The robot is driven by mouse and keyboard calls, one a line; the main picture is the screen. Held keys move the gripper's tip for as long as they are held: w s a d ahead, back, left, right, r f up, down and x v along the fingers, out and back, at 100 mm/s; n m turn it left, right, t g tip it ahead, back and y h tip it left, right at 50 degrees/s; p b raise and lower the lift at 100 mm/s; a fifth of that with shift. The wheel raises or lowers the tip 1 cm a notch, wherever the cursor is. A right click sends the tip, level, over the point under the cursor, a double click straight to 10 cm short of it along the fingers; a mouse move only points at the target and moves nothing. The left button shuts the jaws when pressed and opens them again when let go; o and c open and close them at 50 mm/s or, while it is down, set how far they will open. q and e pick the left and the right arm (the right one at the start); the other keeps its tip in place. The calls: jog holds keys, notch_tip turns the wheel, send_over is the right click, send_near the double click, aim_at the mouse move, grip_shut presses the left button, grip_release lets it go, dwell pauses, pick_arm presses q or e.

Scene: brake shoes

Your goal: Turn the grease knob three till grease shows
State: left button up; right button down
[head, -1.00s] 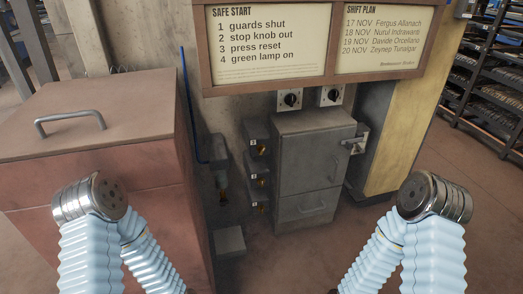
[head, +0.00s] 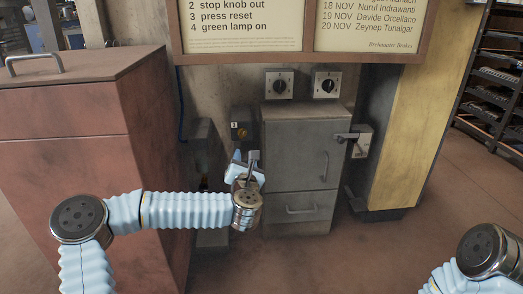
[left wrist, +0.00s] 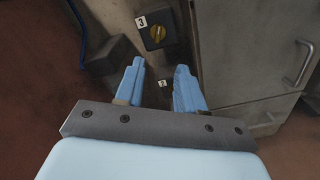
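I see no grease. My right gripper is out of view.
A reddish chest (head: 90,160) stands at left. A blue pipe (head: 180,105) runs down the wall. Open floor lies in front.

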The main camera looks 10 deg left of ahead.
aim_at(243, 134)
pick_arm(q)
jog(key=x, duration=1.3)
jog(key=shift+w+a+r, duration=0.15)
jog(key=shift+w, duration=0.15)
jog(key=shift+c, duration=0.4)
grip_shut()
